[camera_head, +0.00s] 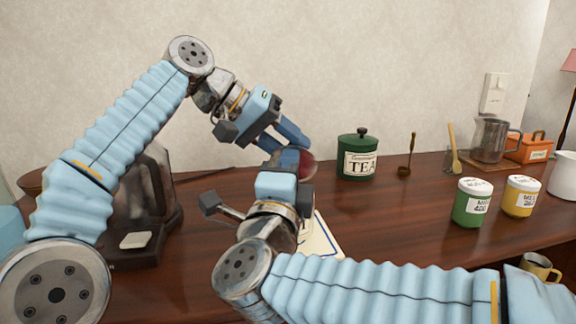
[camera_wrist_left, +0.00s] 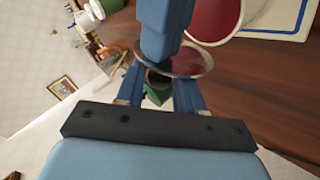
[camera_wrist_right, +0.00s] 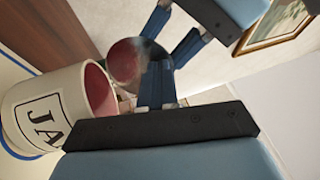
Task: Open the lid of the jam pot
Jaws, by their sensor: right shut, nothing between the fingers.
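The jam pot (camera_wrist_right: 35,117) is a white pot with a black-framed label starting "JA". Its mouth is uncovered and shows a red inside, also in the left wrist view (camera_wrist_left: 212,20). The lid is a round, glassy, reddish disc (camera_head: 296,163), apart from the pot's mouth and tilted in the air (camera_wrist_right: 125,62). My left gripper (camera_head: 284,141) has its fingertips at the lid (camera_wrist_left: 188,61) and appears to hold it; the exact contact is partly hidden. My right gripper (camera_wrist_right: 155,82) is shut and empty, close beside the lid. In the head view my right gripper mostly hides the pot.
A green tea canister (camera_head: 357,159) stands behind to the right. Green (camera_head: 472,204) and yellow (camera_head: 521,197) jars stand further right. A coffee machine (camera_head: 135,215) is close on the left.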

